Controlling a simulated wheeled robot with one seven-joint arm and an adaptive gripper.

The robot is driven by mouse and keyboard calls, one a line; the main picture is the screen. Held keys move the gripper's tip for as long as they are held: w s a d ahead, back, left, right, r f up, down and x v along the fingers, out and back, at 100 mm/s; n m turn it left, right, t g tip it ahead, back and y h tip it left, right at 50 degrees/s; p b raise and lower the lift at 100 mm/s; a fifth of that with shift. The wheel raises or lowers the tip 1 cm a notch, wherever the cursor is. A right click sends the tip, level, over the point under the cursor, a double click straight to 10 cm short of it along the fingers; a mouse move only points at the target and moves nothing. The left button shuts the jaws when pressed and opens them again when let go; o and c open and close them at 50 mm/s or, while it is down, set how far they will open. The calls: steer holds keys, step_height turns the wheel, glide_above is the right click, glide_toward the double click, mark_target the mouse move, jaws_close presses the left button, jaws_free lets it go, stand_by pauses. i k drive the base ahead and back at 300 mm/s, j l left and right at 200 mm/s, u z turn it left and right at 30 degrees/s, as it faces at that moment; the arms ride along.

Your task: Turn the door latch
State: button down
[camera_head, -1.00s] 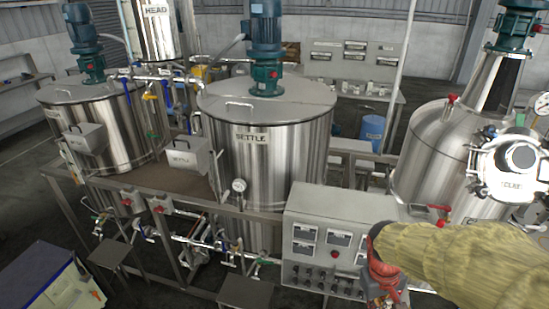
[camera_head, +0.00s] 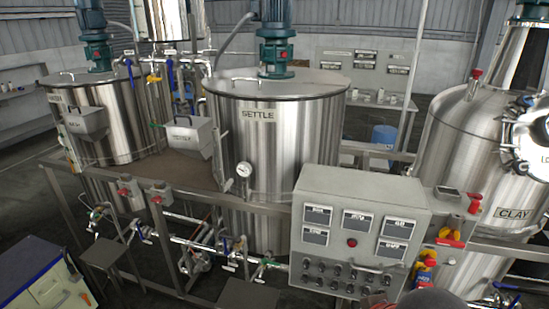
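The steel tank labelled CLAY (camera_head: 463,158) stands at the right. A round bright metal door or hatch (camera_head: 533,150) on its side is cut off by the right edge, with small bolts or handles around its rim. I cannot tell which of these is a latch or whether it is turned. My gripper is not in view. A dark rounded shape at the bottom edge, right of the middle, may be part of my arm, but I cannot tell.
A grey control panel (camera_head: 359,236) with buttons stands in front. The SETTLE tank (camera_head: 285,150) is behind it, with pipes and valves (camera_head: 205,250) below left. Red and yellow handles (camera_head: 450,238) sit between the panel and the CLAY tank. Open floor lies at far left.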

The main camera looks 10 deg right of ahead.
mark_target(400, 269)
steer(key=k+l+z, duration=0.15)
steer(key=z, duration=0.65)
